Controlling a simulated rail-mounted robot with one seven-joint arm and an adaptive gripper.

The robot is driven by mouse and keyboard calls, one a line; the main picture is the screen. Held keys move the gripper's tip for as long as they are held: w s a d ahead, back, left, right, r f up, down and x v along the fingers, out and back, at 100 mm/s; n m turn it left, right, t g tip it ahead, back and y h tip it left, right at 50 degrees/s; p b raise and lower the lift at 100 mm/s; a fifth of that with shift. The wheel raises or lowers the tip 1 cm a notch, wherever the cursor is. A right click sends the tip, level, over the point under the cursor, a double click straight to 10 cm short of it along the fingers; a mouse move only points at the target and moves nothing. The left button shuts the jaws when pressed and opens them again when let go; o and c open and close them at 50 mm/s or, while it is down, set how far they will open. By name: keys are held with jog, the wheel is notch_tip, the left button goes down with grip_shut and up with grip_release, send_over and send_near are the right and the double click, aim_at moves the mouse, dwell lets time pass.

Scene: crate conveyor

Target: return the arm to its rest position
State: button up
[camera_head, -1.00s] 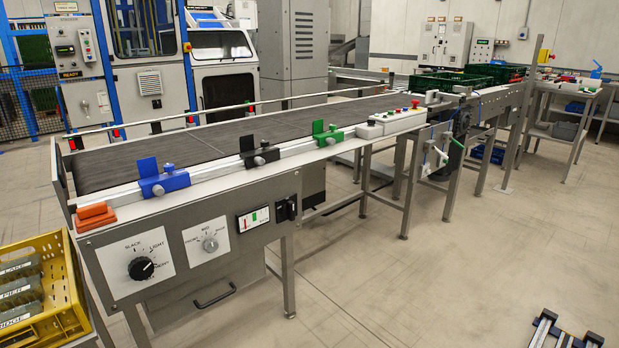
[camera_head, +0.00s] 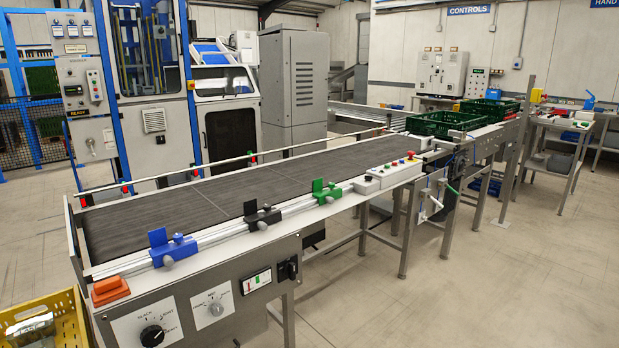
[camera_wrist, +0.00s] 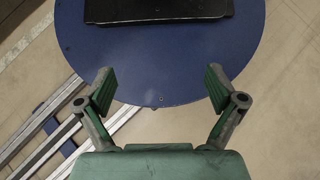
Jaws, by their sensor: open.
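My gripper (camera_wrist: 160,90) shows in the wrist view with its two green-padded fingers spread wide apart. It is open and nothing is between the fingers. Beyond the fingertips is a round blue plate (camera_wrist: 160,75) with a black block (camera_wrist: 158,10) on it, above a beige floor. My arm and gripper do not show in the head view.
A long conveyor (camera_head: 235,190) crosses the head view, with blue (camera_head: 172,250), black (camera_head: 262,216) and green (camera_head: 326,191) clamps along its near rail. Green crates (camera_head: 435,123) stand at its far end. A yellow crate (camera_head: 70,325) is at lower left. Floor at right is clear.

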notch_tip(320, 180, up, 8)
jog(key=w+t+p, duration=0.2)
jog(key=t+p, duration=0.1)
jog(key=p, duration=0.8)
jog(key=shift+w+r, duration=0.15)
jog(key=shift+w, duration=0.1)
